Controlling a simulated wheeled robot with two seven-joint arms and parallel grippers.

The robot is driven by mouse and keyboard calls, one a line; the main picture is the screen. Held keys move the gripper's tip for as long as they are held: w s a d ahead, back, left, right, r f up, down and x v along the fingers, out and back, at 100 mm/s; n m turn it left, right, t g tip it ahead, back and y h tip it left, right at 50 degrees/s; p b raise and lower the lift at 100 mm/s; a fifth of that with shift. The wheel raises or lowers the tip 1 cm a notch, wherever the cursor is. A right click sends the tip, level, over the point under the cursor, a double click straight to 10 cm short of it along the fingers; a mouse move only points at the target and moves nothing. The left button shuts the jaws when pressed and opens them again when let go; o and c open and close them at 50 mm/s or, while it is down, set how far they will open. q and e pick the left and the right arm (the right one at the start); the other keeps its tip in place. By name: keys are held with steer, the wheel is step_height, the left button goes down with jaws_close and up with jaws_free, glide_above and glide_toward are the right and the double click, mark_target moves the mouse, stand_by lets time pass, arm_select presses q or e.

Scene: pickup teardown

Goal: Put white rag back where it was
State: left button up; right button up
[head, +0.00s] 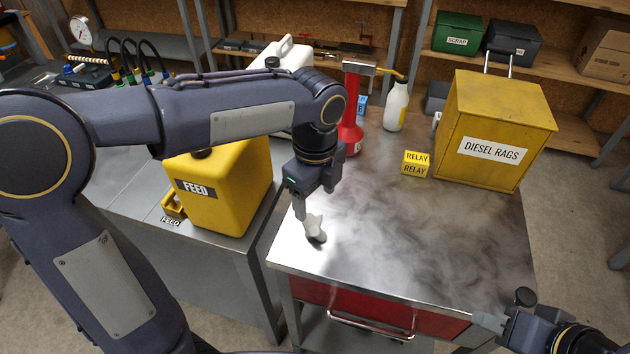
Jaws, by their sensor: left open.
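My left gripper (308,222) points down just above the left front part of the metal bench top (400,240); it is open. A small pale shape shows at its tips; I cannot tell whether this is only a finger or part of a white rag. No white rag is clearly visible elsewhere. A yellow box labelled DIESEL RAGS (494,130) stands shut at the back right of the bench. My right gripper (484,322) is at the bench's front right edge, partly seen; its jaw opening is unclear.
A yellow FEED can (225,185) stands on the lower bench at left. A yellow RELAY block (416,164), white bottle (396,106), red pump-like item (351,110) and white canister (284,58) stand at the back. The bench's middle and front are clear.

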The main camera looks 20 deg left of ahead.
arm_select(q)
step_height(320, 180, up, 3)
steer(key=shift+a+r, duration=0.1)
steer(key=shift+r, duration=0.1)
steer(key=s+a+f+n+t+h, duration=0.2)
steer(key=s+a+n, duration=0.2)
steer(key=s+n, duration=0.4)
steer(key=s+a+f+n+t+h, duration=0.1)
steer(key=s+a+n, duration=0.4)
steer(key=n, duration=1.1)
steer(key=s+f+t, duration=0.1)
steer(key=s+t, duration=0.1)
steer(key=s, duration=0.1)
steer(key=shift+f+n+t+h, duration=0.3)
steer(key=shift+h, duration=0.1)
